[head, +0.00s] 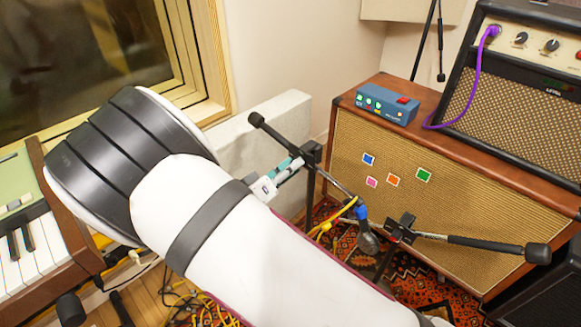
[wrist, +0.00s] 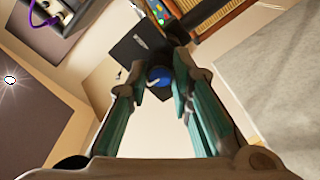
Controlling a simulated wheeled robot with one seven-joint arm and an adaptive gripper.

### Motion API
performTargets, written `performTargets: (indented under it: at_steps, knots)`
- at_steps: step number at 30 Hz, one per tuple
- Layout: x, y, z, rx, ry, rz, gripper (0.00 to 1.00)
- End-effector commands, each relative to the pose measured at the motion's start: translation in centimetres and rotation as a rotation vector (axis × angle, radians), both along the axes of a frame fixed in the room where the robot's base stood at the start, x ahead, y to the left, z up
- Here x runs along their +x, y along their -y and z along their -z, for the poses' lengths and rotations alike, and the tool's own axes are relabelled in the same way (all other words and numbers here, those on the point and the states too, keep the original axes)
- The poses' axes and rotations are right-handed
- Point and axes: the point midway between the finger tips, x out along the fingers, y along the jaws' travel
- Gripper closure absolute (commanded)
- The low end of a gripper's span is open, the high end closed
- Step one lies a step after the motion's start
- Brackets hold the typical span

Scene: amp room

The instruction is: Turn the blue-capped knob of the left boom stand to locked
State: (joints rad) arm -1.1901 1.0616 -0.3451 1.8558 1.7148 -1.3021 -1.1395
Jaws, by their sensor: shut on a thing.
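The left boom stand's dark clutch block (head: 312,151) stands near the centre of the head view, its boom sloping down to the right to a microphone (head: 368,240). My gripper (head: 296,166) reaches the clutch block from the left. In the wrist view my gripper (wrist: 159,86) has its teal fingers closed on the blue-capped knob (wrist: 158,74), in front of the dark block (wrist: 140,50). A pale mark shows on the blue cap; I cannot read the knob's setting. In the head view my gripper and the clutch hide the knob.
A second boom stand's clutch (head: 404,225) is to the right. A wooden speaker cabinet (head: 460,170) stands behind, carrying a blue pedal box (head: 388,105) and an amplifier (head: 515,75). A keyboard (head: 30,250) is at left. Cables lie on the floor below.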

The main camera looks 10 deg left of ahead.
Motion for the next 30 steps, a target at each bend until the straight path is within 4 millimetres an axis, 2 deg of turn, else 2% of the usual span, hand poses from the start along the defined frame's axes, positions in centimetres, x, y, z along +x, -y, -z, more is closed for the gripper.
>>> performTargets:
  at_steps: [30]
  knots:
    - [0.06,-0.10,0.23,0.719,0.560,0.000,1.00]
